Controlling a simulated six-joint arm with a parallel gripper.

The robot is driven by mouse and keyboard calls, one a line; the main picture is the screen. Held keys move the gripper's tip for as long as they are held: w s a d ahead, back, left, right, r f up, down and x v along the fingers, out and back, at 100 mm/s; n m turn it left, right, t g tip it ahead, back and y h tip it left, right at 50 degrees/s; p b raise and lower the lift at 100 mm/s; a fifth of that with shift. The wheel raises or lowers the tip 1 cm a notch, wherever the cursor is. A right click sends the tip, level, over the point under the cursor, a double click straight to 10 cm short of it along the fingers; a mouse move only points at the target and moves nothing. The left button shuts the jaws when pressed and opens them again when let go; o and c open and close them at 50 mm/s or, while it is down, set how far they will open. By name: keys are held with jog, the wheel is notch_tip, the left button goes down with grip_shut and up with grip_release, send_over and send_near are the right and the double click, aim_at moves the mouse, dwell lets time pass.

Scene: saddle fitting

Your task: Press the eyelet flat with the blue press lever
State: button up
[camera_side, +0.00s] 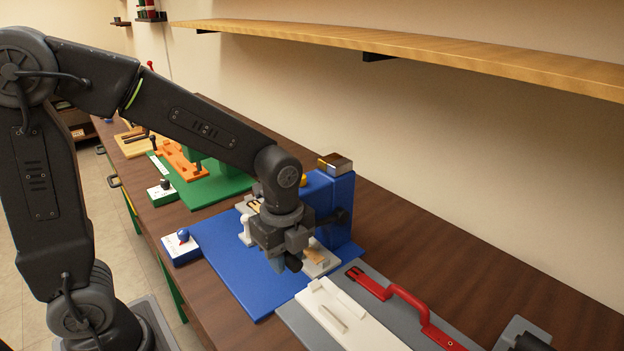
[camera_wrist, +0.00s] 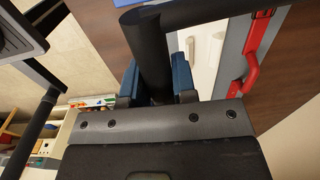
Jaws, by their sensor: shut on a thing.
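The blue press (camera_side: 335,205) stands on a blue base plate (camera_side: 235,270) in the side view. My gripper (camera_side: 284,264) is low over the plate, in front of the press. In the wrist view, my gripper (camera_wrist: 157,82) has its blue fingers on either side of a thick black bar, the press lever (camera_wrist: 150,42), and is shut on it. The lever's dark rounded end (camera_side: 293,263) shows beside the fingers. A white block with a tan strip (camera_side: 316,258) sits partly behind my gripper. I cannot make out the eyelet; my gripper and arm hide part of the press.
A white box with a blue knob (camera_side: 182,245) lies left of the plate. A grey board with a red handle (camera_side: 408,296) and white strip (camera_side: 330,312) lies at right. A green station (camera_side: 210,183) stands behind. A wooden shelf (camera_side: 420,56) runs along the wall.

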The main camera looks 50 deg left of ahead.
jog(key=f, duration=0.4)
jog(key=shift+s+f, duration=0.25)
jog(key=shift+s, duration=0.15)
jog(key=shift+r, duration=0.15)
dwell(0.5)
jog(key=shift+o, duration=0.4)
jog(key=shift+w+r, duration=0.1)
jog(key=shift+r, duration=1.5)
